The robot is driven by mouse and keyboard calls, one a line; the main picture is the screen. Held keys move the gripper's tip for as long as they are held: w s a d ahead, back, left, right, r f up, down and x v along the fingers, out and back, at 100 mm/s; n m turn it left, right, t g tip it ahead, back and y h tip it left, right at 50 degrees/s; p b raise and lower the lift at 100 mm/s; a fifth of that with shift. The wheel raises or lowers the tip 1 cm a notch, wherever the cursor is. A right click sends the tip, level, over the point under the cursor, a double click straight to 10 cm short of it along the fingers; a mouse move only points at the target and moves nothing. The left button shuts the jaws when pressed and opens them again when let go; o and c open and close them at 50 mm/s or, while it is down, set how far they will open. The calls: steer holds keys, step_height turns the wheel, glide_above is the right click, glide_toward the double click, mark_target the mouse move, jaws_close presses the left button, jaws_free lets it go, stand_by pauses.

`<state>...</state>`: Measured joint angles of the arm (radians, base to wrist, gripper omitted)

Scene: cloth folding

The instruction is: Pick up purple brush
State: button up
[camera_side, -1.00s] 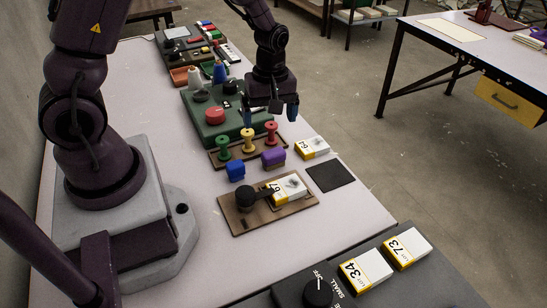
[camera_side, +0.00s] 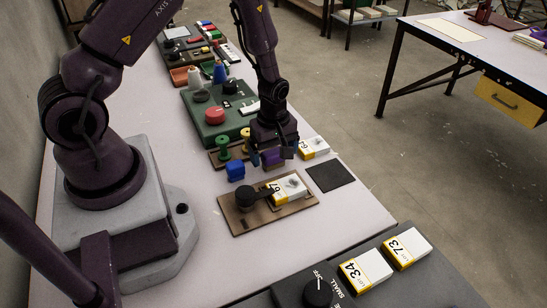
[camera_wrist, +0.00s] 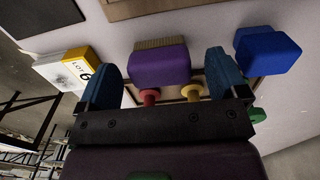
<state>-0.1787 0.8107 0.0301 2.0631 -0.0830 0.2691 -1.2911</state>
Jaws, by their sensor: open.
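The purple brush (camera_wrist: 160,65) shows in the wrist view as a purple block with a tan bristle strip along its upper edge. It lies between the two blue fingertips of my gripper (camera_wrist: 168,75), with a gap on each side. In the side view the brush (camera_side: 271,157) is partly hidden under my gripper (camera_side: 273,156). My gripper is open, fingers pointing down around the brush.
A blue block (camera_side: 235,170) sits close left of the brush. A white and yellow box (camera_side: 315,147) is close right. A spool rack (camera_side: 222,160) stands behind. A brown board (camera_side: 240,222) with a box and black knob lies in front, beside a dark mat (camera_side: 331,176).

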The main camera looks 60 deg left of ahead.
mark_target(273, 151)
step_height(273, 151, down, 2)
steer(key=shift+f, duration=0.1)
steer(key=c, duration=1)
step_height(273, 151, up, 10)
steer(key=shift+r, duration=0.1)
